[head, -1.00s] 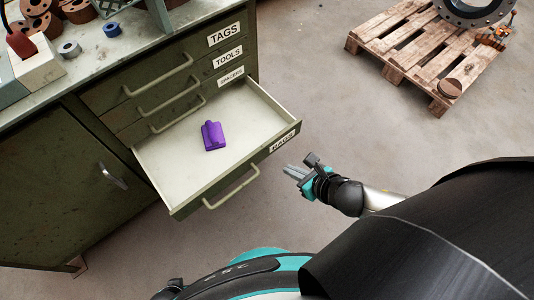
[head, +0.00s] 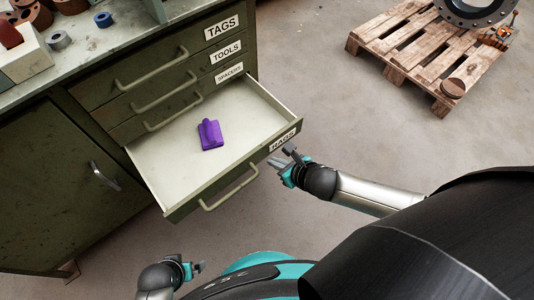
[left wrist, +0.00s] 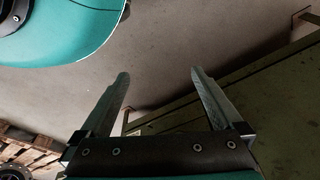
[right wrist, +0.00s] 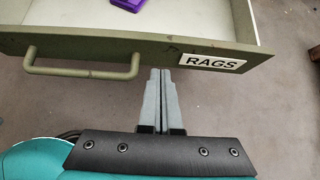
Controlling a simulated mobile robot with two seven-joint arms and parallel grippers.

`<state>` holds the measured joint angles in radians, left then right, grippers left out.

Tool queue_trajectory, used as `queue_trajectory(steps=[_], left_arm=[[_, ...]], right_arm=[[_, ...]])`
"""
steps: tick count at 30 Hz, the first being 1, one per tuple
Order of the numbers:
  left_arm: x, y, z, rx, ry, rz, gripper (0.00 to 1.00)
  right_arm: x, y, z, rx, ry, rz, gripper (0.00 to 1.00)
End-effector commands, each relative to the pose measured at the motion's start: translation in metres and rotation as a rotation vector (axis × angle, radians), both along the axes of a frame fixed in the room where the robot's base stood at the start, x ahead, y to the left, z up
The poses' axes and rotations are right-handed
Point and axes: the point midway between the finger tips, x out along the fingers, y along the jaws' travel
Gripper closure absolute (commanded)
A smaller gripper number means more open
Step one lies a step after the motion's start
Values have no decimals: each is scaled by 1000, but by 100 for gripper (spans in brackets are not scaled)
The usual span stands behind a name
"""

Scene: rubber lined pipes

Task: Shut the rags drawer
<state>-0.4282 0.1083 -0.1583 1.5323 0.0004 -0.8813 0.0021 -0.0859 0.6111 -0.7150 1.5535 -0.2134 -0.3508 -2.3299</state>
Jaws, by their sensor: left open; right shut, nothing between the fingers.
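The rags drawer (head: 170,165) is pulled out from the green cabinet in the head view, with a purple object (head: 210,137) inside. Its front, with the handle (head: 229,188) and the RAGS label (right wrist: 212,63), also shows in the right wrist view. My right gripper (head: 279,168) is shut and empty, its fingertips close to the drawer front near the label; I cannot tell if they touch. My left gripper (head: 199,267) is low, in front of the drawer and apart from it. In the left wrist view its fingers (left wrist: 160,80) are open with nothing between them.
Above the rags drawer, the tags, tools and spacers drawers (head: 150,75) are shut. A cabinet door (head: 60,185) is at the left. A wooden pallet (head: 410,50) with a large flanged part lies on the floor at the upper right. The floor between is clear.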

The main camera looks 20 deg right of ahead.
Motion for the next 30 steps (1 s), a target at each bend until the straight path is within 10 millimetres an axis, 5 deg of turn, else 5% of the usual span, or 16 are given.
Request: queue_trajectory(steps=[10, 30], left_arm=[[10, -7, 21, -10, -10, 2, 0], [12, -7, 26, -11, -13, 3, 0]], right_arm=[[31, 11, 1, 0, -3, 1, 100], [39, 13, 2, -1, -4, 1, 100]])
